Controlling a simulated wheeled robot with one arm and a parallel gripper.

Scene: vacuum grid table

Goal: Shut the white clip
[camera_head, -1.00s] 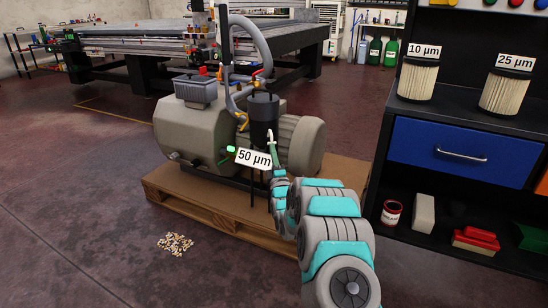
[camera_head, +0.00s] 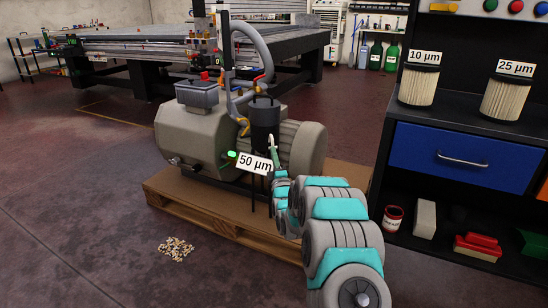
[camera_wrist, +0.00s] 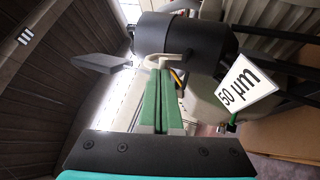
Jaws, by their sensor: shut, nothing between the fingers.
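My gripper (camera_head: 272,145) is at the black filter housing (camera_head: 265,116) on the pump. In the wrist view my gripper (camera_wrist: 161,72) has its two green-lined fingers together with nothing between them. The black housing (camera_wrist: 190,34) lies across the view just beyond the fingertips. A pale, bent piece that looks like the white clip (camera_wrist: 180,60) sits right at the fingertips, against the housing's lower side. The fingers partly hide it, and I cannot tell whether they touch it or whether it is latched. I cannot make out the clip in the head view.
A white "50 µm" tag (camera_wrist: 246,84) hangs close right of the fingers. The grey pump (camera_head: 190,138) stands on a wooden pallet (camera_head: 163,200). A dark shelf with a blue drawer (camera_head: 455,155) and two filters is at right. Pellets (camera_head: 176,248) lie on the open floor.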

